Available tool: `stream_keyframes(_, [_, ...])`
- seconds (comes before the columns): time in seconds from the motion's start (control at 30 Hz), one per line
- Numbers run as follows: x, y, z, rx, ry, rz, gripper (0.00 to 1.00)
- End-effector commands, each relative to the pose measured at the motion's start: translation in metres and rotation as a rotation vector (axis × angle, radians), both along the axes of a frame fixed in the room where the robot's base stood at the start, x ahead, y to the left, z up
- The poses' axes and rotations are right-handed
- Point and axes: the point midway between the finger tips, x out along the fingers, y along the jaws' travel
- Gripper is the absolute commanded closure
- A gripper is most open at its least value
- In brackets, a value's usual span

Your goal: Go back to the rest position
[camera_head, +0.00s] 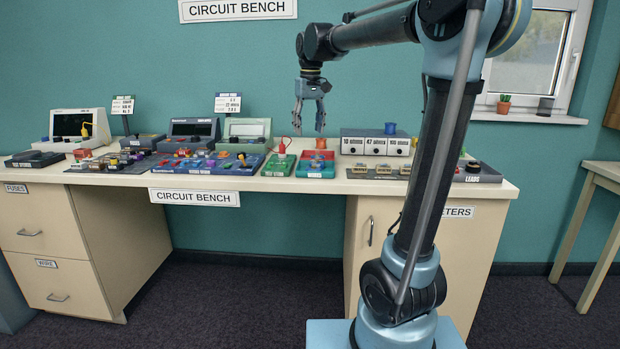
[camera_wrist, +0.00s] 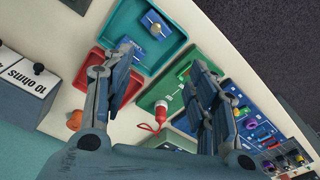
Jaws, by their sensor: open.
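My gripper (camera_head: 309,117) hangs from the raised arm above the middle-right of the circuit bench, fingers pointing down and spread apart. Nothing is between the fingers. In the wrist view my gripper (camera_wrist: 165,95) is also open, with the bench top below it. A red and white piece with a red loop (camera_wrist: 161,105) shows between the fingers, down on or by the green tray (camera_wrist: 168,78), clear of them. A teal tray (camera_wrist: 178,63) holding a blue piece lies beyond the left finger, and a red tray lies partly behind that finger.
The circuit bench (camera_head: 270,184) carries several trays, meters and signs. A window sill (camera_head: 530,118) with a small plant is at the right. The air around my gripper is free.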

Motion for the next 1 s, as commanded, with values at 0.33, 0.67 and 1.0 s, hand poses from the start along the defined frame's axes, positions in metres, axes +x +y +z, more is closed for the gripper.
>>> stream_keyframes(0.33, [-0.084, -0.083, -0.058, 0.009, -0.029, -0.108, 0.47])
stream_keyframes(0.67, [-0.167, -0.140, -0.133, 0.014, -0.057, -0.208, 0.47])
stream_keyframes(1.0, [-0.249, -0.179, -0.229, 0.017, -0.086, -0.310, 0.47])
